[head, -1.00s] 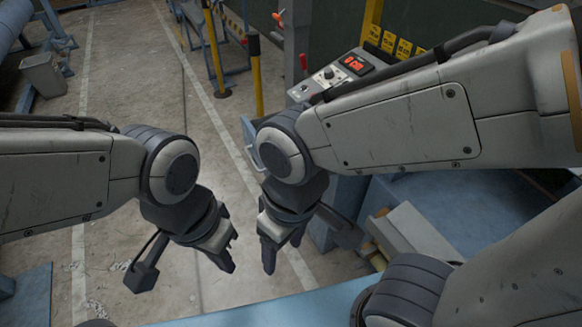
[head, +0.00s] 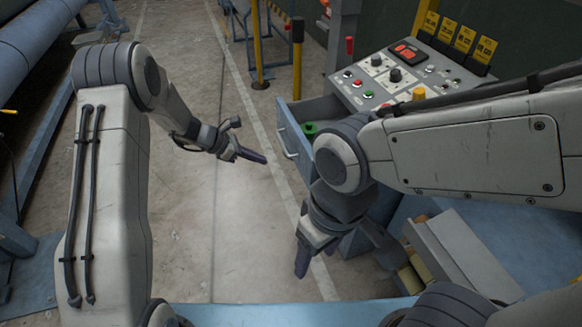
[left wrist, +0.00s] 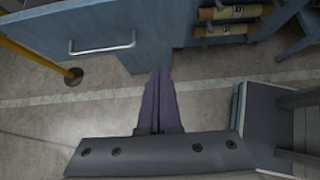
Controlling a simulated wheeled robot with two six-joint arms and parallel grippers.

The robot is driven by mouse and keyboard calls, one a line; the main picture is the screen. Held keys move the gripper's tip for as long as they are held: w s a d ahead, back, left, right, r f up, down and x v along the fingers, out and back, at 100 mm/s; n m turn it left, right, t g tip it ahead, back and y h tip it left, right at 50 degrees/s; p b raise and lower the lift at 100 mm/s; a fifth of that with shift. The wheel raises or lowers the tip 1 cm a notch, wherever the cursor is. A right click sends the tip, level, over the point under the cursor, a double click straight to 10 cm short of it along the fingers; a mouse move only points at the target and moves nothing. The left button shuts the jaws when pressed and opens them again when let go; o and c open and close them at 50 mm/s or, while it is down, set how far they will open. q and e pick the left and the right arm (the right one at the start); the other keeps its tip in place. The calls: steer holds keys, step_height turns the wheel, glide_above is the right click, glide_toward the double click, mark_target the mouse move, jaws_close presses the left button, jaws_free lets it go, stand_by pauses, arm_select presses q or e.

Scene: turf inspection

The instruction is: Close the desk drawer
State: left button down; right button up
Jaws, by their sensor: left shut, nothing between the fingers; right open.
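The blue desk drawer (head: 293,135) is pulled open below the left end of the control console. A green thing (head: 311,128) lies inside it. Its front panel (left wrist: 45,32) and metal bar handle (left wrist: 100,48) show in the left wrist view; the handle also shows in the head view (head: 284,146). My left gripper (head: 262,157) is shut and empty, just left of the drawer front; its fingertips (left wrist: 160,73) appear right of the handle in the wrist view. I cannot tell whether they touch anything. My right gripper (head: 305,265) is open and empty, nearer to me, below the drawer.
The console (head: 405,75) with buttons and knobs tops the desk. A yellow post (head: 297,70) stands behind the drawer. Yellowish rolls (left wrist: 230,13) sit right of the drawer front in the wrist view. A large blue roller (head: 35,40) is at left. Floor left of the drawer is clear.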

arm_select(q)
steer(key=p, duration=0.3)
glide_toward(303, 168)
steer(key=x, duration=0.5)
steer(key=shift+a+f, duration=0.25)
steer(key=shift+a, duration=0.05)
steer(key=shift+w+d, duration=0.2)
steer(key=shift+d, duration=0.4)
steer(key=shift+f, duration=0.1)
steer(key=shift+d, duration=0.1)
